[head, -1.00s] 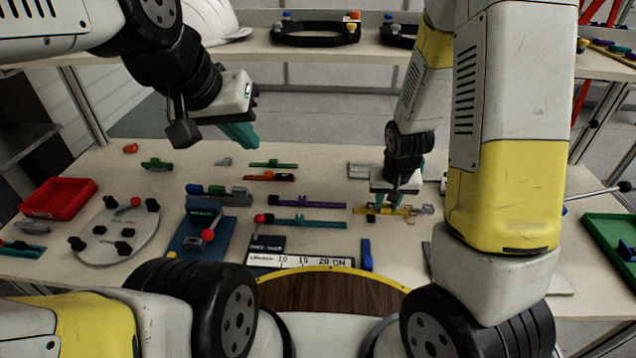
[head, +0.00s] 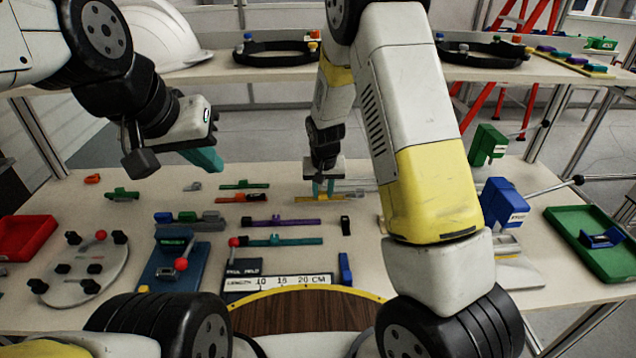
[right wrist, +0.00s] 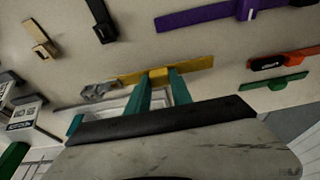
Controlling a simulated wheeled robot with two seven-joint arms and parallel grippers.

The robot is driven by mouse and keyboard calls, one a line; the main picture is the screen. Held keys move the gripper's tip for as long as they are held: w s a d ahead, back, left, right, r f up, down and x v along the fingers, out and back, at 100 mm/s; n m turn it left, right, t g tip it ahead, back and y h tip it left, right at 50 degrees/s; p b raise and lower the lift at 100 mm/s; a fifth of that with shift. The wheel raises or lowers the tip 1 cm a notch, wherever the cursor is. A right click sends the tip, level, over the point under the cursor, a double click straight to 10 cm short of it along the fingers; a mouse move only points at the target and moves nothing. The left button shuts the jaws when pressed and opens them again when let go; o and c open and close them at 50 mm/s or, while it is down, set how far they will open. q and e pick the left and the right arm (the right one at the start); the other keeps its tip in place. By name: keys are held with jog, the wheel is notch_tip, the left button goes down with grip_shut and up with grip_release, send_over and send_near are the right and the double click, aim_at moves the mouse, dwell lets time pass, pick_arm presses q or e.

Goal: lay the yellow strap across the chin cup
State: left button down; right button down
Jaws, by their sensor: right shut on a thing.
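The yellow strap (head: 318,198) is between the teal fingertips of my right gripper (head: 323,188), which is shut on it near its middle. In the right wrist view the strap (right wrist: 196,68) runs crosswise between the fingers (right wrist: 160,88). Whether it clears the table is hard to tell. A grey metallic piece (right wrist: 98,90) shows by the strap's left end in the right wrist view. I cannot clearly identify the chin cup. My left gripper (head: 205,158) hangs above the table at the left, apart from the strap; its finger gap is not clear.
A purple strap (head: 280,222) and a black clip (head: 345,225) lie in front of the yellow strap. Green (head: 244,184) and orange-red (head: 243,198) pieces lie left of it. A blue-topped press (head: 502,203) and green tray (head: 590,255) stand at the right.

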aim_at(321, 193)
jog(key=shift+w+a, duration=0.15)
jog(key=shift+w, duration=0.1)
jog(key=shift+w+f, duration=0.1)
jog(key=shift+f, duration=1.65)
jog(key=shift+f, duration=0.15)
jog(key=c, duration=1.1)
grip_release()
jog(key=shift+c, duration=0.2)
